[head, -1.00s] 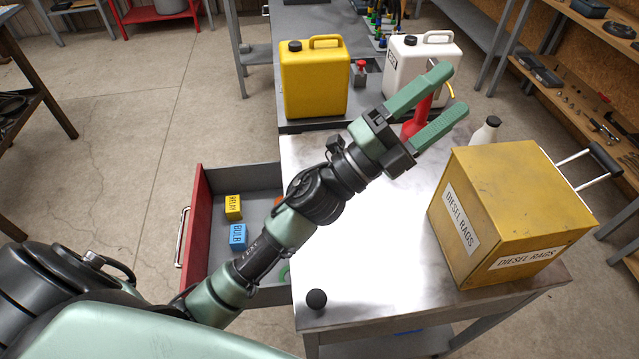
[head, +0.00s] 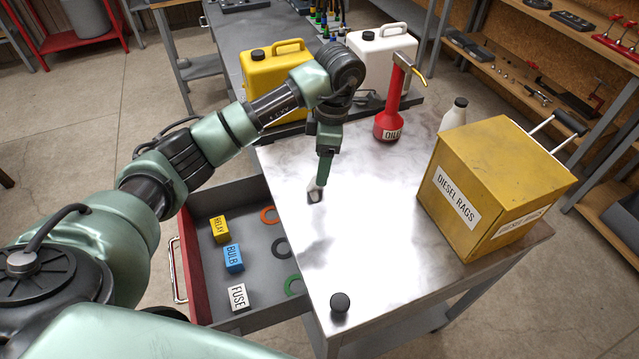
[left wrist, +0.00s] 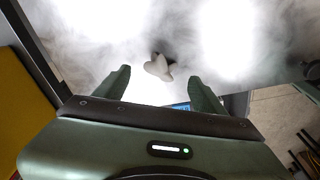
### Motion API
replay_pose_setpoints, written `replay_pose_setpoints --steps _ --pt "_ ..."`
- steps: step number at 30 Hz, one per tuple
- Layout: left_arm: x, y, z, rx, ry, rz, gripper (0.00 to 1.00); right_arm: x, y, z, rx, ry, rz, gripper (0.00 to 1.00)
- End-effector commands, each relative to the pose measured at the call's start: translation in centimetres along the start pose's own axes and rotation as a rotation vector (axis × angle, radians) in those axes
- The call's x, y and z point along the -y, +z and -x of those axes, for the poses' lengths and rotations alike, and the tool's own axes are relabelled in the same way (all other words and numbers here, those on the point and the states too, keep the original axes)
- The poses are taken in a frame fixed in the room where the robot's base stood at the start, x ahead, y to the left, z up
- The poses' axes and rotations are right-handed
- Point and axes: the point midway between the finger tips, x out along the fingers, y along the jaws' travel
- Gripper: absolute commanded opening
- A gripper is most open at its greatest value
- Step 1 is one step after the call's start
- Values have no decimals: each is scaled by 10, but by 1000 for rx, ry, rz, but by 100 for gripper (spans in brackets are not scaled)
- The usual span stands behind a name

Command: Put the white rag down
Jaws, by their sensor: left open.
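The white rag (head: 313,184) is a small crumpled off-white piece at the tip of my left gripper (head: 321,178), over the shiny metal bench top (head: 370,240). In the left wrist view the rag (left wrist: 158,67) lies in the gap just beyond the fingertips of my left gripper (left wrist: 160,84), with a dark shadow beside it. The fingers are wide apart and open, and point down. The rag looks to be at the bench surface, but the finger partly covers it in the head view, so contact is hard to tell. My right gripper is out of view.
A yellow DIESEL RAGS box (head: 490,185) stands at the bench's right side. A red oiler (head: 393,115) and white bottle (head: 453,116) stand behind. A drawer (head: 190,285) with small labelled boxes is open on the left. The bench's front middle is clear, except a black knob (head: 340,302).

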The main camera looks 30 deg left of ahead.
Motion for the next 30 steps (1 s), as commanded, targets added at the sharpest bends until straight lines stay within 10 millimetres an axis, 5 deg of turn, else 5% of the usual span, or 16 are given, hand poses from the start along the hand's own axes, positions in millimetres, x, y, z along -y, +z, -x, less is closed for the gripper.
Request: replay_pose_setpoints --steps 18,26,30 --pt "0 -9 -72 -5 -3 1 70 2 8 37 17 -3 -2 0" --pt "0 -9 -76 -5 -1 1 70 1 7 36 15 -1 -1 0" --pt "0 -9 -76 -5 -1 1 34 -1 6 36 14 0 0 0"
